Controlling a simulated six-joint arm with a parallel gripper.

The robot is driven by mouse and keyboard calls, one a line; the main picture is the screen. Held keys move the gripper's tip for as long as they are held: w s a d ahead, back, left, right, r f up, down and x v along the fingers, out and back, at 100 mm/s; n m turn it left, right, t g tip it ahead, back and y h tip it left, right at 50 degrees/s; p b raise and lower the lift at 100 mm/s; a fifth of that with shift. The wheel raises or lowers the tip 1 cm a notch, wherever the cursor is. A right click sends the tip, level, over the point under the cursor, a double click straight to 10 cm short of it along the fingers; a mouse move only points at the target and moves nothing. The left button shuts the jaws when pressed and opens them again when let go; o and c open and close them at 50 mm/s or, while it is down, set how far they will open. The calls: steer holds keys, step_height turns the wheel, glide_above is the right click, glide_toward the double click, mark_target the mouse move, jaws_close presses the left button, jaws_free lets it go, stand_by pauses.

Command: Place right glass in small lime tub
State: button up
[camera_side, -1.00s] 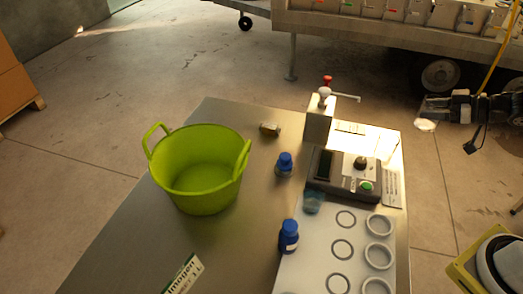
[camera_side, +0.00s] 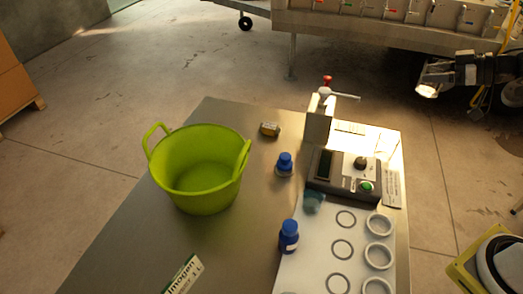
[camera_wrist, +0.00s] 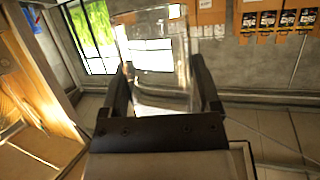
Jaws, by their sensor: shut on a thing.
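The lime tub (camera_side: 208,200) stands on the metal table at the left of the side view, upright, with a handle on each side; its inside looks empty. My gripper (camera_side: 432,86) is in the air at the upper right, beyond the table's right edge and far from the tub. A clear glass (camera_wrist: 158,65) stands between the two fingers in the wrist view, and the gripper is shut on it. In the side view the glass (camera_side: 427,91) is a small bright shape at the fingertips.
A press device (camera_side: 345,175) with a lever stands at the table's right side. Two blue-capped bottles (camera_side: 288,237) stand between it and the tub. White rings (camera_side: 378,225) lie on a pale board at the front right. A small box (camera_side: 270,129) lies behind the tub.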

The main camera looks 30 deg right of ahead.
steer(key=w+a+n+y, duration=0.1)
steer(key=w+a, duration=0.3)
steer(key=w, duration=0.3)
steer(key=w+a+n, duration=0.1)
steer(key=w+a, duration=0.3)
steer(key=w, duration=0.3)
steer(key=n+g+y, duration=0.2)
steer(key=g+y, duration=0.1)
glide_above(158, 148)
steer(key=s+d, duration=0.2)
steer(key=d, duration=0.1)
steer(key=f, duration=0.1)
steer(key=shift+s+a+f, duration=0.1)
steer(key=shift+a+f, duration=0.05)
steer(key=shift+f, duration=1.9)
steer(key=shift+f, duration=0.1)
step_height(158, 148, down, 10)
steer(key=shift+f, duration=0.45)
steer(key=o, duration=1.2)
steer(key=shift+c, duration=0.2)
